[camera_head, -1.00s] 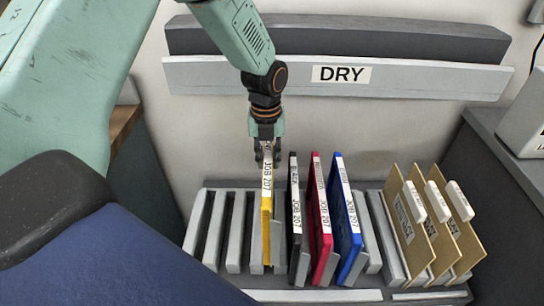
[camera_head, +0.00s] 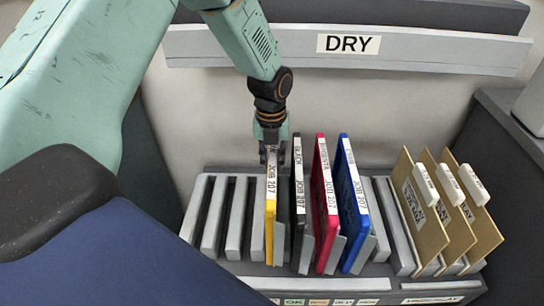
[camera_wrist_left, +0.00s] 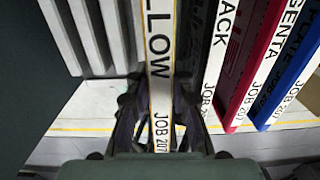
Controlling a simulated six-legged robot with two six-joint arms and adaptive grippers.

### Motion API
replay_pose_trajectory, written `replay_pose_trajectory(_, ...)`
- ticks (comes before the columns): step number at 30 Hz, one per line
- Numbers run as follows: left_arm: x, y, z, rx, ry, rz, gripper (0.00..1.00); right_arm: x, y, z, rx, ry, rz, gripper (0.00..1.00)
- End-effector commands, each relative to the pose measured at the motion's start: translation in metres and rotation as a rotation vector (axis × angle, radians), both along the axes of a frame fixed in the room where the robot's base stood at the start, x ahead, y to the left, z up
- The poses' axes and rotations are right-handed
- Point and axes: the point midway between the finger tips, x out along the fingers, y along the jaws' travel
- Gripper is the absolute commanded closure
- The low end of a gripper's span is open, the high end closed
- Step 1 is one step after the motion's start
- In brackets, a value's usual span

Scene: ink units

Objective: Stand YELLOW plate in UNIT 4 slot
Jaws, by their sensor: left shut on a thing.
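The yellow plate (camera_head: 270,205) stands upright in the slotted rack (camera_head: 232,228), left of the black plate (camera_head: 299,205). Its white edge label reads JOB 207, and in the left wrist view the label on the plate (camera_wrist_left: 160,60) also shows the end of the word YELLOW. My left gripper (camera_head: 271,150) is shut on the far end of the yellow plate, with its fingers on either side of the edge. The magenta plate (camera_head: 325,210) and blue plate (camera_head: 354,205) stand right of the black one. My right gripper is not in view.
Several empty slots lie left of the yellow plate. Tan divider cards (camera_head: 425,215) with white tabs stand at the rack's right. A grey rail with a DRY label (camera_head: 348,44) runs along the wall behind. Small labels line the rack's front.

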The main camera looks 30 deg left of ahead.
Motion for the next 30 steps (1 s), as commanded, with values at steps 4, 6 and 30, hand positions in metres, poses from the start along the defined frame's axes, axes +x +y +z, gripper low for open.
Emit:
replay_pose_trajectory(4, 0.000, 0.000, -0.015, 0.000, 0.000, 0.000, 1.00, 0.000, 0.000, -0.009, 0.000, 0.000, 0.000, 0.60)
replay_pose_trajectory(6, 0.000, 0.000, -0.021, 0.001, -0.001, 0.001, 1.00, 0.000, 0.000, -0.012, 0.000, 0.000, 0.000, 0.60)
replay_pose_trajectory(30, 0.000, 0.000, -0.046, 0.000, -0.001, 0.001, 1.00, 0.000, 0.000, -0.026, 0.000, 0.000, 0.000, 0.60)
